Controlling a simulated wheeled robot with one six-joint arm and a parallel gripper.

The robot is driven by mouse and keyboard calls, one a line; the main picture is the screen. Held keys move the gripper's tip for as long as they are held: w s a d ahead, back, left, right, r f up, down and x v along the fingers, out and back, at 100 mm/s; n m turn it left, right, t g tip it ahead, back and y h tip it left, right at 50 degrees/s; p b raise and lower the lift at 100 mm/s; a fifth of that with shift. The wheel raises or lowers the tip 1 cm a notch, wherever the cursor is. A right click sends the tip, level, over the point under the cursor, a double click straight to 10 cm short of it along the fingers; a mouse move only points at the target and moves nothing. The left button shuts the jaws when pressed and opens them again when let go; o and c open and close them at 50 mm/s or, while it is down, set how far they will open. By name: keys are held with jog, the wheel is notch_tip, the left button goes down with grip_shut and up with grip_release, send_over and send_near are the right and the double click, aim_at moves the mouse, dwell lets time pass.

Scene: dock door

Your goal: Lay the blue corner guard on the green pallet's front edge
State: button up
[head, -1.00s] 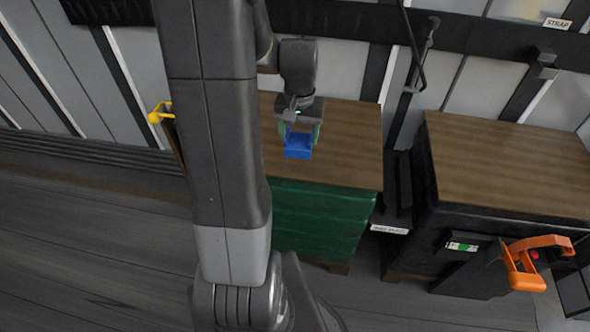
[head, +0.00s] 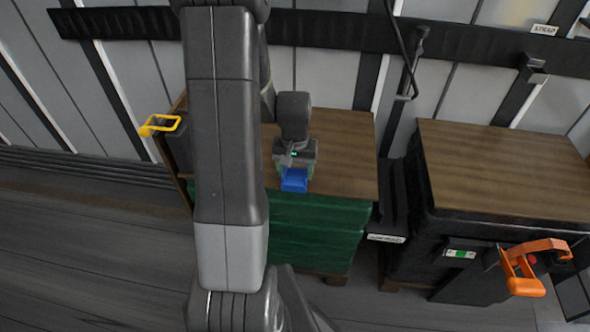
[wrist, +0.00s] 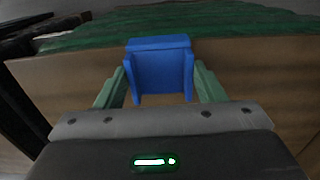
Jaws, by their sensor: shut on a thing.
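The blue corner guard (head: 294,181) is held in my gripper (head: 295,172) at the front edge of the green pallet (head: 312,232), which has a brown wooden top. In the wrist view the guard (wrist: 160,68) sits between the two greenish fingers of my gripper (wrist: 160,86). Its far end reaches the line where the brown top meets the green side (wrist: 235,22). I cannot tell whether the guard touches the edge. My arm hides the left part of the pallet in the head view.
A dark pallet with a brown top (head: 500,165) stands to the right, past a narrow gap. An orange-handled thing (head: 525,268) is in front of it. A yellow handle (head: 160,124) is at the left. A wall with a black rail (head: 340,30) runs behind.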

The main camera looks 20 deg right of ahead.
aim_at(295, 178)
jog(key=shift+f+b, duration=0.5)
jog(key=shift+f, duration=0.05)
jog(key=shift+f, duration=0.1)
jog(key=o, duration=1)
jog(key=shift+r+p, duration=0.45)
jog(key=shift+r, duration=0.15)
notch_tip(295, 178, up, 12)
jog(key=p, duration=0.1)
